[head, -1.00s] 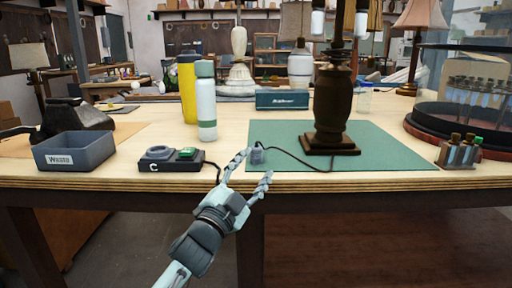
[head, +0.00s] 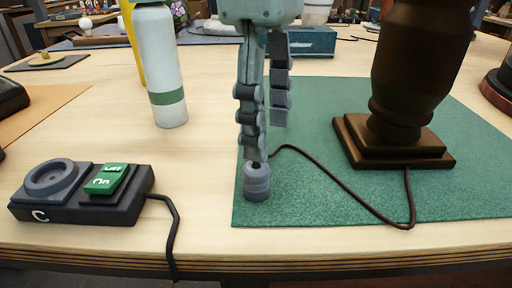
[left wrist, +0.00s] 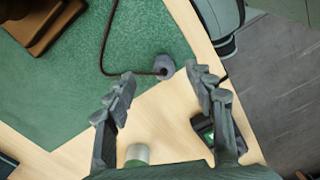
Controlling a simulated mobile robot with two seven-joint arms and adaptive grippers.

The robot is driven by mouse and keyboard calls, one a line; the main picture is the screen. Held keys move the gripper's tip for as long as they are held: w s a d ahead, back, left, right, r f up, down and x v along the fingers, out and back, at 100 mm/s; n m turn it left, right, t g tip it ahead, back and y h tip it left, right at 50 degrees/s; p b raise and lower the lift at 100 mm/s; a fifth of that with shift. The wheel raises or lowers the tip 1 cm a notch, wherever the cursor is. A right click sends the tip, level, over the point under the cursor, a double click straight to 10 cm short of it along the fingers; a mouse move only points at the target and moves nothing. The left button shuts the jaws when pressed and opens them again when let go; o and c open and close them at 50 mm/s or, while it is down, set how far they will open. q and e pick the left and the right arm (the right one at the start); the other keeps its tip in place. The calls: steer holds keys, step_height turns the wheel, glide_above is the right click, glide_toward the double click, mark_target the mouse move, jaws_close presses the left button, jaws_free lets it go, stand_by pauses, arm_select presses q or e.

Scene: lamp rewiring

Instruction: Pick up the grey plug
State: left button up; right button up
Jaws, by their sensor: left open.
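The grey plug (head: 256,182) stands near the front left edge of the green mat, with a dark cord running from its top to the brown lamp. My left gripper (head: 268,139) points down just above the plug, its fingers apart and nothing between them. In the left wrist view the plug (left wrist: 164,67) shows between and slightly beyond the open fingertips (left wrist: 160,74). I cannot tell whether a fingertip touches it. My right gripper is not in view.
The brown lamp base (head: 395,142) stands on the green mat (head: 315,193) to the right. A black device with a green switch (head: 107,179) and a white bottle (head: 160,75) are to the left. The table's front edge (head: 330,262) is close to the plug.

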mark_target(256, 166)
arm_select(q)
steer(key=shift+w+a, duration=0.45)
steer(key=shift+a, duration=0.1)
steer(key=shift+a+f+y, duration=0.1)
steer(key=shift+f+y, duration=0.2)
steer(key=shift+f, duration=0.05)
steer(key=f, duration=0.3)
steer(key=s+f, duration=0.1)
steer(key=f, duration=0.1)
steer(key=shift+f, duration=0.25)
steer(key=shift+w+f, duration=0.1)
steer(key=shift+f, duration=0.45)
steer(key=c, duration=1.2)
steer(key=shift+c, duration=0.2)
steer(key=shift+r, duration=0.15)
